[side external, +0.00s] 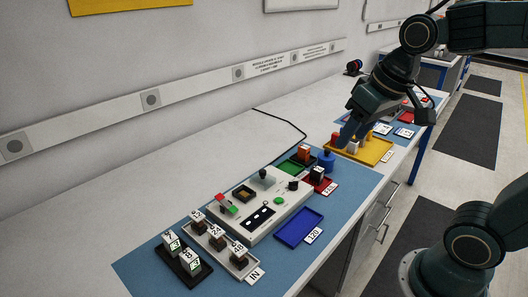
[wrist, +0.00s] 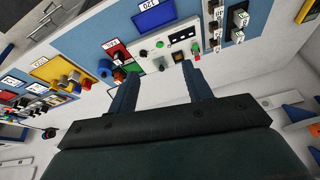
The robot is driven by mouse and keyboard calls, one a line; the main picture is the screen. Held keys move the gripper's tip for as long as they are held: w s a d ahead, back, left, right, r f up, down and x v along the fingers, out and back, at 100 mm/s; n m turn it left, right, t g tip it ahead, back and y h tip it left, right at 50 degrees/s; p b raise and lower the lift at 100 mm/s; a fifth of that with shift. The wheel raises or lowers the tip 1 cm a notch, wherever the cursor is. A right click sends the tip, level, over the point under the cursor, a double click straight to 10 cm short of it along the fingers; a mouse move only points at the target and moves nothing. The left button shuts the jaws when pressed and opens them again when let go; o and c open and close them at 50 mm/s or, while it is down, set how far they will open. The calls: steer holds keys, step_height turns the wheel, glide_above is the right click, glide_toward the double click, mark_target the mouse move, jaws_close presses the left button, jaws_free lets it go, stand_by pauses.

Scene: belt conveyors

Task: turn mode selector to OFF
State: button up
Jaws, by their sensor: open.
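A light grey control panel (side external: 268,203) stands on the blue mat. A small black knob (side external: 293,185) at its right end may be the mode selector; its pointer and labels are too small to read. The panel also carries a black-topped lever (side external: 263,173), a red and green switch (side external: 227,204) and a black-framed yellowish button (side external: 244,193). In the wrist view the panel (wrist: 150,46) lies beyond my fingers. My gripper (side external: 346,134) is open and empty, above the bench near the yellow tray and apart from the panel. It also shows in the wrist view (wrist: 158,84).
Around the panel are a blue tray (side external: 299,227), a green tray (side external: 289,167), a red tray (side external: 322,186) and a blue cylinder (side external: 326,161). A yellow tray (side external: 371,152) holds pegs. Numbered blocks (side external: 217,236) stand at the near end. The bench beside the wall is mostly clear.

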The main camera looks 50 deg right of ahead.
steer(key=w+d+f+m+g, duration=0.1)
steer(key=w+d+f, duration=0.1)
steer(key=w, duration=0.4)
steer(key=w+d+f+m+g, duration=0.1)
steer(key=w+d+f+m, duration=0.15)
steer(key=w, duration=0.25)
steer(key=m+g, duration=0.2)
steer(key=m, duration=0.1)
glide_above(293, 185)
steer(key=d, duration=0.1)
step_height(293, 185, down, 11)
steer(key=shift+s+d+r+n+y, duration=0.2)
steer(key=shift+s+n+y, duration=0.05)
steer(key=shift+y, duration=0.15)
steer(key=f, duration=1.3)
steer(key=shift+w+a+f, duration=0.3)
steer(key=shift+a+f, duration=0.1)
steer(key=shift+c, duration=0.2)
steer(key=c, duration=0.9)
